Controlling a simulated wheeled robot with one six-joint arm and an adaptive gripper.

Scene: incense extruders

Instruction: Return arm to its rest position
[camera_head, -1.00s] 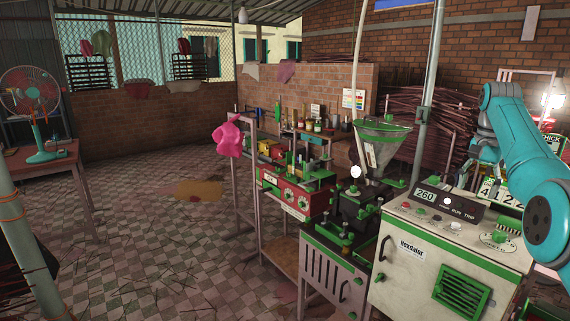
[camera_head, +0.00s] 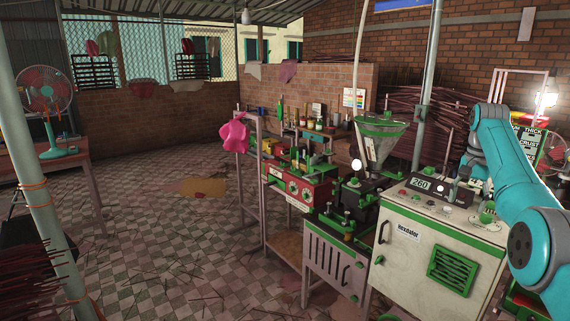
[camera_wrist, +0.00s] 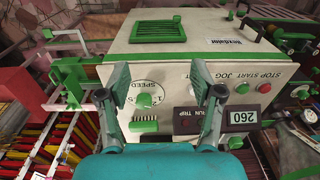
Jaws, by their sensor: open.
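My teal arm (camera_head: 510,165) is at the right of the head view, bent over the machine's right side. My gripper (camera_wrist: 158,68) shows in the wrist view with its two fingers spread wide and nothing between them. It faces the control top of a white and green machine (camera_head: 415,240). A green speed knob (camera_wrist: 145,100) appears between the fingers; I cannot tell how far they are from it. In the head view the gripper is mostly hidden by the arm and the machine's controls.
A funnel-topped extruder (camera_head: 381,130) and a red machine (camera_head: 300,187) stand left of the white machine. A grey pole (camera_head: 430,90) rises behind it. Bundles of sticks (camera_wrist: 60,140) lie beside it. The checkered floor (camera_head: 160,260) at left is mostly open.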

